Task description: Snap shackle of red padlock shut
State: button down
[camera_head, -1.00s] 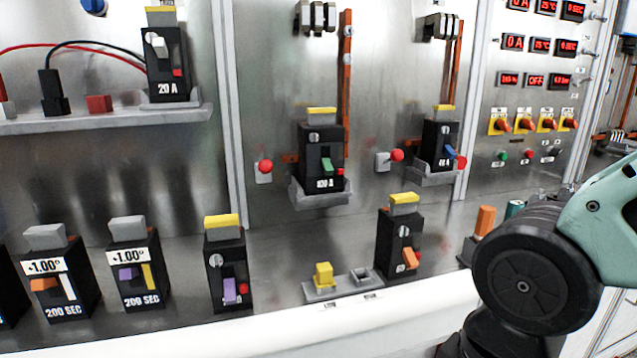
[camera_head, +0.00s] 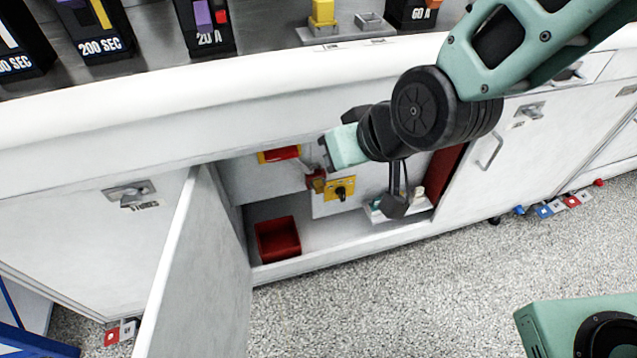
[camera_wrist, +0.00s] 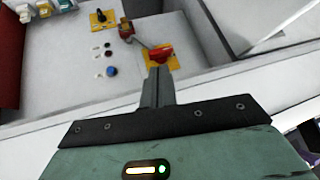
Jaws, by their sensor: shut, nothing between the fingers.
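A small red body that looks like the red padlock (camera_head: 316,180) is inside the open cabinet, beside a yellow plate with a black knob (camera_head: 340,189). It also shows in the wrist view (camera_wrist: 126,31), with a grey bar (camera_wrist: 139,41) running from it toward a red handle on a yellow plate (camera_wrist: 161,54). I cannot tell how the shackle sits. My gripper (camera_head: 323,152) is at the cabinet opening, its fingers shut and empty. In the wrist view its fingertips (camera_wrist: 159,68) overlap the lower part of the red handle's plate; contact is unclear. The padlock appears apart from the fingers.
The cabinet door (camera_head: 200,270) stands open at the left. A red bin (camera_head: 278,240) sits on the cabinet floor. A dark hanging object (camera_head: 395,205) is at the right inside. The white bench edge (camera_head: 200,120) runs above the opening.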

jog(key=w+f+m+t+b, duration=0.1)
jog(key=w+f+t+b, duration=0.4)
jog(key=f, duration=0.3)
jog(key=w+f+m+t+b, duration=0.1)
jog(key=w+f+t+b, duration=0.2)
jog(key=w+f+b, duration=0.35)
jog(key=b, duration=0.5)
send_over(315, 165)
jog(key=s, duration=0.1)
notch_tip(315, 165, down, 4)
jog(key=f, duration=0.1)
jog(key=d+f+b, duration=0.1)
jog(key=f, duration=0.1)
jog(key=shift+s+t+h, duration=0.2)
jog(key=shift+t+h, duration=0.2)
jog(key=shift+f+b, duration=0.3)
jog(key=shift+f, duration=0.25)
